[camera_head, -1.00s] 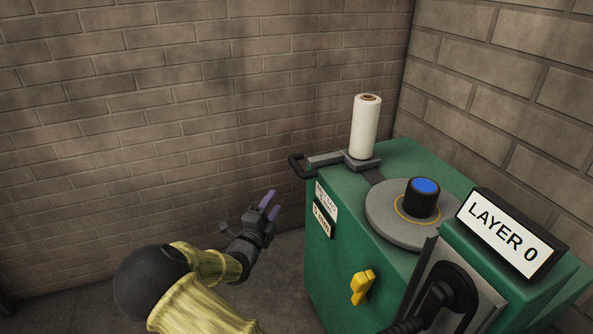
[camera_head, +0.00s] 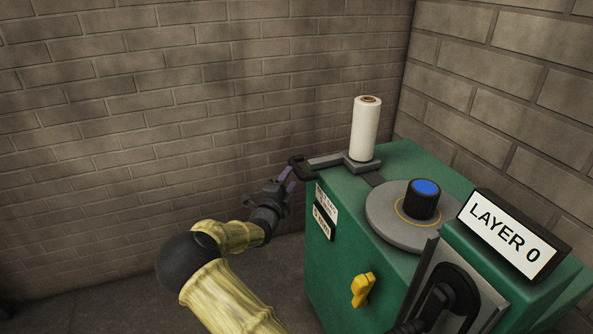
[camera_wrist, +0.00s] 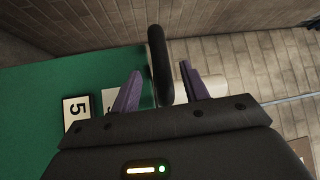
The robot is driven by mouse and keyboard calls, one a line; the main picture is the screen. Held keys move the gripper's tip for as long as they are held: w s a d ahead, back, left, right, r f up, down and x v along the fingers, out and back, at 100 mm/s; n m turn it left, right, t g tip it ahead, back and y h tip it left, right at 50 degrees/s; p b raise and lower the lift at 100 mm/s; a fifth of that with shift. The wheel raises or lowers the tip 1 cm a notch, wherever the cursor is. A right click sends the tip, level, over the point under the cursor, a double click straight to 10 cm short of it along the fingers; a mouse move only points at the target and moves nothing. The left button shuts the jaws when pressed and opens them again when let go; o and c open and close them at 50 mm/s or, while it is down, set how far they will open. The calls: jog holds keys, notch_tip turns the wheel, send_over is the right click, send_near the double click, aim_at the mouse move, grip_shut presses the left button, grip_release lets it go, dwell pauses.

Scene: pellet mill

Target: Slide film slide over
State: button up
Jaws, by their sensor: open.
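The film slide (camera_head: 362,161) is a grey carriage on top of the green machine, with an upright white film roll (camera_head: 366,130) on it. Its arm ends at the left in a black handle (camera_head: 297,168) that juts past the machine's edge. My gripper (camera_head: 287,173) is open at the handle. In the wrist view, the black handle (camera_wrist: 160,62) stands between the two purple fingers of my gripper (camera_wrist: 157,88), with a gap on either side.
The green machine (camera_head: 332,262) carries a round grey turntable (camera_head: 388,228) with a blue-topped knob (camera_head: 424,196), a "LAYER 0" sign (camera_head: 509,235) and a yellow switch (camera_head: 362,289). Brick walls (camera_head: 150,110) stand behind and right.

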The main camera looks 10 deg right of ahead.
aim_at(296, 169)
jog(key=x, duration=0.6)
grip_shut()
